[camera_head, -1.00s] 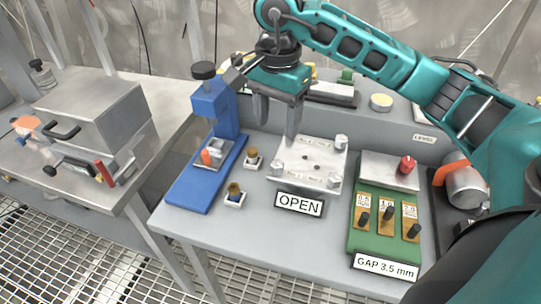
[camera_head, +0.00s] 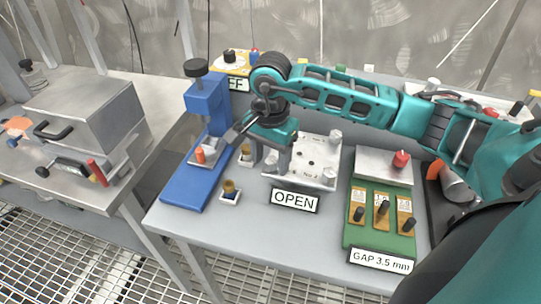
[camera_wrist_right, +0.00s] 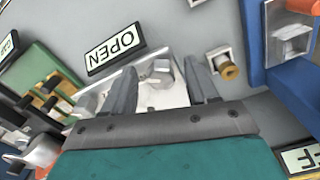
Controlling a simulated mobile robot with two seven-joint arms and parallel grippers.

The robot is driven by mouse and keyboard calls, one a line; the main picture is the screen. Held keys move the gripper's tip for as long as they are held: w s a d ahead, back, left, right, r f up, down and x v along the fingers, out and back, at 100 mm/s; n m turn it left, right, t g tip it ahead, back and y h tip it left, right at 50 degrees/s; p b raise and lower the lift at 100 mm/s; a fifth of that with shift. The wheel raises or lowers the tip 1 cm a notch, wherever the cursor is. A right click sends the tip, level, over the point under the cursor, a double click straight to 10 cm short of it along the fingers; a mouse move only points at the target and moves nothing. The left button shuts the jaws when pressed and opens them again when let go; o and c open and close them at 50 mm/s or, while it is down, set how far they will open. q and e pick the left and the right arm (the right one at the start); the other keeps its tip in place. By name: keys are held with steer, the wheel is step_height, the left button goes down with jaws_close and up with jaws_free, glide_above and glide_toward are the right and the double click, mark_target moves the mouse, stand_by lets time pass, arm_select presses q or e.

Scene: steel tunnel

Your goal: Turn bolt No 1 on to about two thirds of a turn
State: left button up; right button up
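A pale square plate (camera_head: 309,158) with bolts at its corners lies on the grey bench behind the OPEN sign (camera_head: 295,200). Its small number labels are too blurred to read surely, so I cannot tell which bolt is No 1. My right gripper (camera_head: 270,158) is low over the plate's front left corner, fingers pointing down. In the right wrist view the open fingers (camera_wrist_right: 161,72) stand either side of a silver bolt head (camera_wrist_right: 160,73), with gaps showing; contact cannot be told. Two other bolts show at the far right (camera_head: 335,137) and near right (camera_head: 328,176) corners. My left gripper is not in view.
A blue stand (camera_head: 207,125) and two brass pieces in small holders (camera_head: 230,189) are close left of the gripper. A green gauge board (camera_head: 379,240) with a red knob and GAP 3.5 mm sign is at right. The bench front (camera_head: 260,240) is clear.

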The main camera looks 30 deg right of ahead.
steer(key=c, duration=1)
steer(key=shift+c, duration=0.2)
